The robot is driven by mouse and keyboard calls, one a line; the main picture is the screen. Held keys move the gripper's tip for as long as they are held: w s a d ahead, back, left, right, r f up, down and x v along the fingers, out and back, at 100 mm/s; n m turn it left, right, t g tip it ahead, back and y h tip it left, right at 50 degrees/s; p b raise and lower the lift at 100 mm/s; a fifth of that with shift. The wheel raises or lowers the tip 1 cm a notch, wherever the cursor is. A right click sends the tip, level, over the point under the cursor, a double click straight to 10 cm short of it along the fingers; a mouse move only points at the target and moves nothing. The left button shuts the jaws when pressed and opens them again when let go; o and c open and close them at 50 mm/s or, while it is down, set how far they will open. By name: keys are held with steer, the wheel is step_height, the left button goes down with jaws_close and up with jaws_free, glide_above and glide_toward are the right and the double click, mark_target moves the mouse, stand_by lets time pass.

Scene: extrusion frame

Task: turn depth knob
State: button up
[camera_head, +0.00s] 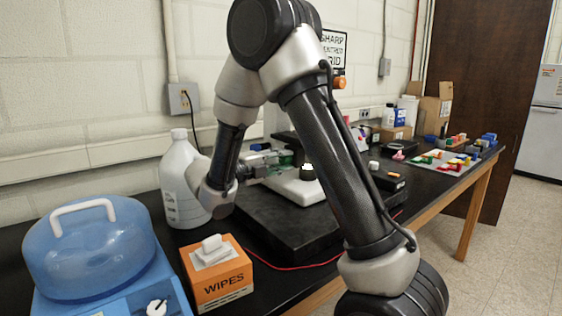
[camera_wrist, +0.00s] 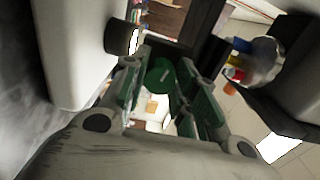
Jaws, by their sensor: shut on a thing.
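A machine with a white base (camera_head: 298,186) stands on a black slab on the bench, partly hidden behind my arm. My gripper (camera_head: 284,159) reaches in from the left at the machine's side, above the white base. In the wrist view, my gripper (camera_wrist: 170,75) has its two green-padded fingers on either side of a round green piece, which looks like the depth knob (camera_wrist: 159,76). The fingers are closed on it. In the head view the knob cannot be told apart from the fingertips.
A white jug (camera_head: 180,180) stands close beside my wrist. An orange wipes box (camera_head: 218,274) and a blue-domed device (camera_head: 92,248) are in front at left. A red cord runs along the slab's front. A tray of coloured parts (camera_head: 445,162) lies farther right.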

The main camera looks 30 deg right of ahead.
steer(key=shift+n, duration=0.7)
